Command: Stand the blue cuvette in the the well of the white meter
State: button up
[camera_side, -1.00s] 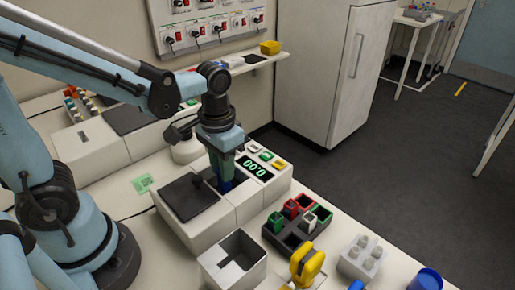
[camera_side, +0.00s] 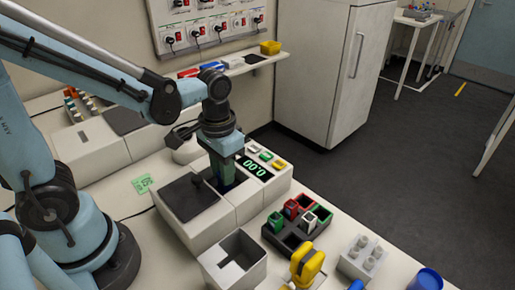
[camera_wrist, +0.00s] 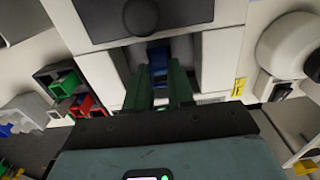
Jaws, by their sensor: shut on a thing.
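The white meter (camera_side: 222,224) stands on the bench with a dark lid panel (camera_side: 190,197) at left and a green 0.00 display at right. My gripper (camera_side: 224,182) points down over the dark recess between them, its green fingers low at the opening. It is shut on the blue cuvette (camera_wrist: 158,66), which shows between the fingertips in the wrist view (camera_wrist: 158,84). The cuvette looks upright and is almost hidden in the side view. I cannot tell how deep it sits in the well or whether it touches the bottom.
A dark rack (camera_side: 290,234) with red, green and white cuvettes stands right of the meter. An open grey-white box (camera_side: 236,262), a yellow-handled tool (camera_side: 306,266), a pale block (camera_side: 360,259) and a blue cup (camera_side: 427,280) line the front. A dark knob rises from the lid beside my gripper.

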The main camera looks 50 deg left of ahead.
jog(key=shift+f, duration=0.65)
jog(key=o, duration=0.9)
jog(key=shift+c, duration=0.2)
notch_tip(320, 180, up, 7)
dwell(0.6)
jog(key=shift+a+r, duration=0.1)
jog(key=a+t, duration=0.1)
jog(key=t, duration=0.1)
jog(key=a+r+t, duration=0.1)
jog(key=t, duration=0.4)
jog(key=shift+a+r, duration=0.3)
jog(key=shift+a, duration=0.1)
